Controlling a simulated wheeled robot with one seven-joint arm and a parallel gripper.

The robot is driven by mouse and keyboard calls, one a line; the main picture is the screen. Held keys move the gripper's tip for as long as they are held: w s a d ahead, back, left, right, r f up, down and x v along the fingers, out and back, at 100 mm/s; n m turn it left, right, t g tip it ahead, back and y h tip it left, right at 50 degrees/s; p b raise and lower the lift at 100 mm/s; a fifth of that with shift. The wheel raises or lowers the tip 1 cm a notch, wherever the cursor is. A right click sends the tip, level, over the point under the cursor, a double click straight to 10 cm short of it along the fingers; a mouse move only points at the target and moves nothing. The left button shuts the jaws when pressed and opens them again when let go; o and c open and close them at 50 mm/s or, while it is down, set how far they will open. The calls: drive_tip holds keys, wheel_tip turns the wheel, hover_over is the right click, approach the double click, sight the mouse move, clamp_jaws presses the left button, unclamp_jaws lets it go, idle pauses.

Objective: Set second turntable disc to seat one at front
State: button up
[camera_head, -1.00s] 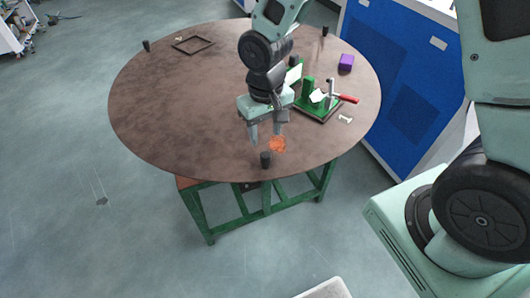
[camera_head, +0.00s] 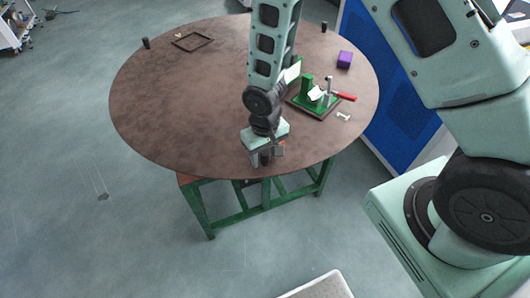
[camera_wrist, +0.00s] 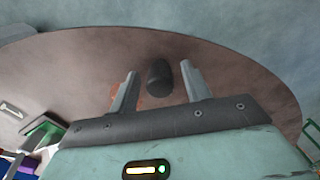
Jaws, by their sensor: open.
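The turntable disc (camera_head: 180,110) is a large brown round top on a green frame, and its near rim faces me. A short black peg (camera_wrist: 159,75) stands near the front rim. My gripper (camera_head: 264,160) is low over that rim. In the wrist view its two fingers (camera_wrist: 159,88) are open, one on each side of the peg, with gaps showing. I cannot tell how far down the fingers reach around the peg.
Other black pegs stand at the left rim (camera_head: 145,43) and far rim (camera_head: 324,27). A green fixture with a red handle (camera_head: 343,96), a purple block (camera_head: 344,60) and a dark square frame (camera_head: 193,41) lie on the disc. A blue cabinet (camera_head: 395,105) stands behind right.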

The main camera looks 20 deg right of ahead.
sight(226, 164)
clamp_jaws()
drive_tip(key=w+a+b, duration=0.1)
drive_tip(key=a, duration=0.2)
drive_tip(key=w+a+m+b, duration=0.1)
drive_tip(key=a, duration=0.2)
drive_tip(key=w+a+m, duration=0.1)
drive_tip(key=w+a, duration=0.1)
drive_tip(key=a, duration=0.2)
drive_tip(key=shift+f+b, duration=0.2)
drive_tip(key=shift+b, duration=0.2)
drive_tip(key=w+a+m+b, duration=0.1)
drive_tip(key=w+a, duration=0.1)
drive_tip(key=a, duration=0.1)
drive_tip(key=w+a+m, duration=0.1)
drive_tip(key=w+a, duration=0.1)
drive_tip(key=a, duration=0.2)
drive_tip(key=w+a+m+b, duration=0.1)
drive_tip(key=w+a, duration=0.1)
drive_tip(key=a, duration=0.1)
drive_tip(key=shift+w+a+r+b, duration=0.15)
drive_tip(key=shift+w+b, duration=0.05)
drive_tip(key=shift+b, duration=0.1)
unclamp_jaws()
drive_tip(key=shift+r, duration=0.1)
wheel_tip(226, 164, up, 17)
drive_tip(key=b, duration=0.4)
drive_tip(key=shift+r, duration=0.2)
